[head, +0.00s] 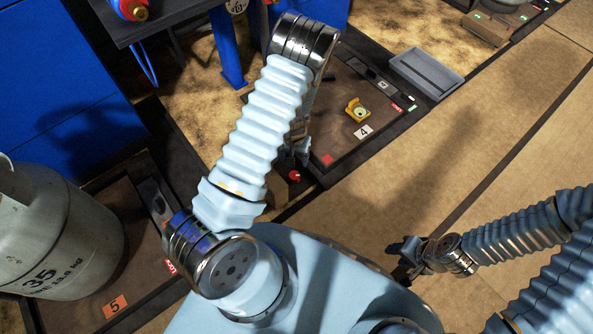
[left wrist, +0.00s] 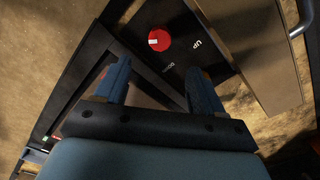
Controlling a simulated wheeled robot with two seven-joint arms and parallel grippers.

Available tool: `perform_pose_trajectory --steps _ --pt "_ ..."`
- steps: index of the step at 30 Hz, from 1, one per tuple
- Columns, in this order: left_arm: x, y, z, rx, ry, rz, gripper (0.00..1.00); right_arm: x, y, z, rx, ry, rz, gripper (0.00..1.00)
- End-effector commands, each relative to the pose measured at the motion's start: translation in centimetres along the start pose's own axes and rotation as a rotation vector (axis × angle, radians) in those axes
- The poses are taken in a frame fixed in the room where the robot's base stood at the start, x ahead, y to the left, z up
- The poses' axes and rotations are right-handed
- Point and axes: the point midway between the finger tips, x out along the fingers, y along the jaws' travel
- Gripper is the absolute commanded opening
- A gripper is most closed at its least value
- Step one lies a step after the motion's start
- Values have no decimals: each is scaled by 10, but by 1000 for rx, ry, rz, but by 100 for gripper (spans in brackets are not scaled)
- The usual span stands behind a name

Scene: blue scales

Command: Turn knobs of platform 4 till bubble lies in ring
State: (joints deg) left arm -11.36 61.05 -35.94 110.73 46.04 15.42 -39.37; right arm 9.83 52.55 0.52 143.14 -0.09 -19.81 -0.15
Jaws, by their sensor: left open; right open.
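Platform 4 (head: 335,128) is a dark brown plate in a black frame, with a white "4" label (head: 363,131). A yellow level with a green vial (head: 357,111) sits on it; the bubble's place in the ring is too small to tell. A red knob (head: 294,175) is at the platform's near corner. In the left wrist view the red knob (left wrist: 158,38) has a white mark and stands beside the words UP and DOWN. My left gripper (head: 302,154) is open, its fingers apart and short of the knob. My right gripper (head: 408,256) is open and empty, over the floor.
A grey gas cylinder (head: 62,235) stands on platform 5 (head: 145,255) at the left. A grey tray (head: 427,73) lies at platform 4's far right edge. Blue cabinets and a blue table leg (head: 229,50) stand behind.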

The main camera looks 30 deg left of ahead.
Motion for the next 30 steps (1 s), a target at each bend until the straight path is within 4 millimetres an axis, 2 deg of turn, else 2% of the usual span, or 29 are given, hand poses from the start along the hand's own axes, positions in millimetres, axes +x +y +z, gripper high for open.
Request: perform_pose_trajectory --steps 1,6,13,18,27,28,30 --pt "15 -1 1 0 -3 -1 69 6 2 0 0 -1 -1 43" --pt "56 -1 1 0 -3 -1 69 17 5 1 -1 -3 -3 43" --pt "99 0 1 -1 -2 -1 69 26 8 0 0 0 -3 43" --pt "112 0 0 0 0 0 69 28 9 0 0 1 -3 43" --pt "114 0 0 0 0 0 69 28 9 0 0 1 -3 43" --pt "114 0 0 0 0 0 67 28 9 0 0 1 -3 43" --pt "114 0 0 0 0 0 56 28 9 0 0 1 -3 43"
